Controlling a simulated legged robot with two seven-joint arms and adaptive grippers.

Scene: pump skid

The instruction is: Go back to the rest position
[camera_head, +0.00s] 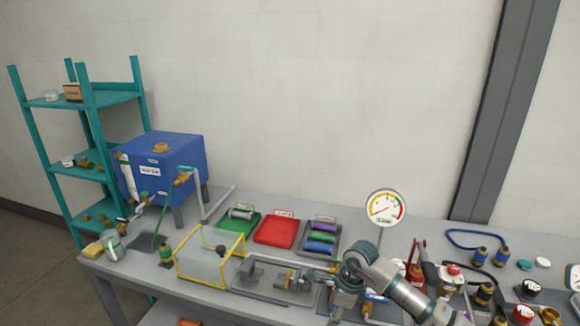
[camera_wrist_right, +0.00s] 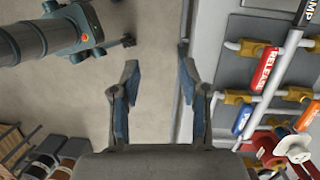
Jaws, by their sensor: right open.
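My right gripper (camera_wrist_right: 157,85) shows in the right wrist view with its two blue-padded fingers apart and nothing between them. Pale floor and the edge of the grey skid lie beyond the fingers. In the head view my right arm comes in from the lower right over the bench, and its fingers cannot be made out there. My left gripper is not seen in the head view.
The grey bench (camera_head: 120,275) carries a blue tank (camera_head: 175,170), a clear yellow-framed box (camera_head: 205,262), a red tray (camera_head: 276,231), a green tray (camera_head: 236,224) and a gauge (camera_head: 385,207). A red RELEASE-type handle (camera_wrist_right: 265,68) and brass valves stand right of my gripper. A teal shelf (camera_head: 40,140) stands left.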

